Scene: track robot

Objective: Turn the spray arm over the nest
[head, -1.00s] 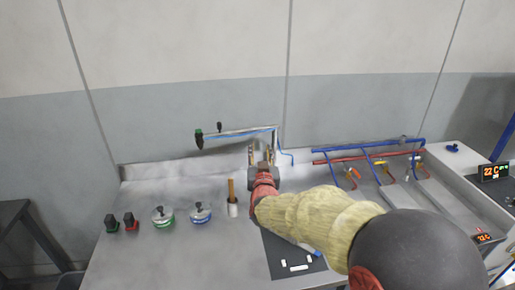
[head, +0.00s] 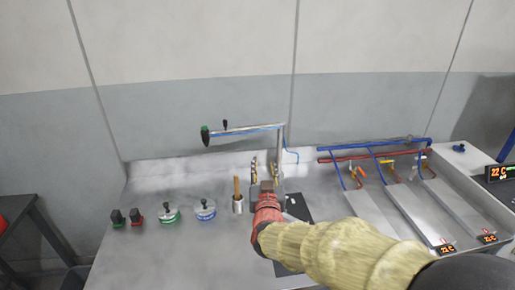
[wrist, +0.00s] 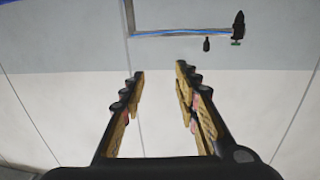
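The spray arm (head: 245,132) is a thin grey bar with a blue hose along it, on an upright post at the back of the bench. It points left and ends in a dark head with a green part (head: 205,136); a small black knob (head: 225,124) stands up from the bar. In the wrist view the spray arm (wrist: 185,33) crosses the top, beyond my fingertips. My gripper (head: 264,168) is open and empty, below the bar in the head view and apart from it. I cannot make out the nest; my arm hides part of the bench.
A dark mat (head: 298,206) is mostly behind my arm. A cup with a wooden-handled tool (head: 238,204), two round lidded pots (head: 205,210) and two dark knobs (head: 135,217) stand left.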

